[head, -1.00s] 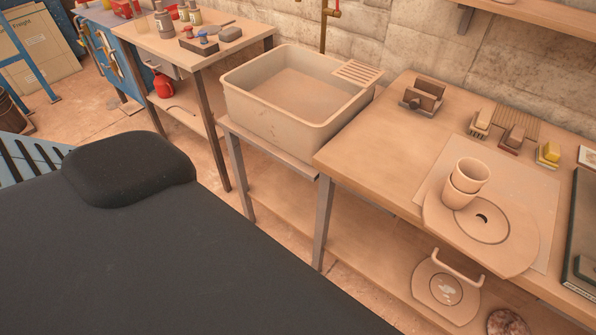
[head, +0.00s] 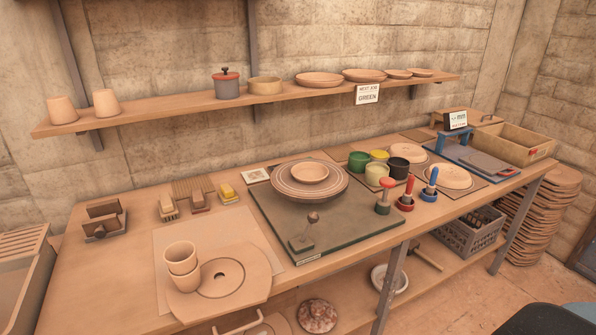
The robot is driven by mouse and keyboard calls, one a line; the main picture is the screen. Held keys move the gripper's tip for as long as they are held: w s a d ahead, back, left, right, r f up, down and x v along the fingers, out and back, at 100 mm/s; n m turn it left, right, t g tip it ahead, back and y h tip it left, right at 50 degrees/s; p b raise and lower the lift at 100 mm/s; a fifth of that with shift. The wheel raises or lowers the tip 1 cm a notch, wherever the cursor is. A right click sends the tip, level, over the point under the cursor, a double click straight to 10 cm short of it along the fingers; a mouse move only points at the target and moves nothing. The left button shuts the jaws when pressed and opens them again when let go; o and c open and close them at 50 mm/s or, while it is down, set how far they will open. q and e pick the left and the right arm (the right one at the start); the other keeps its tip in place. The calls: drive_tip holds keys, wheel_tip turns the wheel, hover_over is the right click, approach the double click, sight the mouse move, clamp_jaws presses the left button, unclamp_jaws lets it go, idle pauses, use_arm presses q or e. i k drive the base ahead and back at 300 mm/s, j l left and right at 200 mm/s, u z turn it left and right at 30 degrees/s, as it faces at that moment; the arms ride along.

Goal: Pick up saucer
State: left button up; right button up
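No piece is marked as the saucer, and I cannot tell which one it is. Shallow clay dishes in the head view include a wide dish (head: 319,80), an oval-looking dish (head: 363,75) and two smaller dishes (head: 398,73) (head: 421,72) on the wall shelf. A small clay dish (head: 310,172) sits on a wide ringed round plate (head: 288,187) on the dark green board. Flat clay discs lie at the table's right (head: 446,177). Neither of my grippers is in view.
Two stacked cups (head: 181,258) stand on a round bat (head: 243,285) at the table's front left. Paint pots (head: 378,174) and upright handled tools (head: 384,197) crowd the right of the green board (head: 352,231). The wall shelf (head: 180,113) overhangs the table's back.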

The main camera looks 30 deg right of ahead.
sight(307, 173)
drive_tip(key=i+l+u, duration=0.1)
drive_tip(key=l, duration=1.3)
drive_tip(key=i+l+u, duration=0.1)
drive_tip(key=l, duration=1.25)
drive_tip(key=i+l, duration=0.1)
drive_tip(key=l, duration=1.3)
drive_tip(key=i+u, duration=0.05)
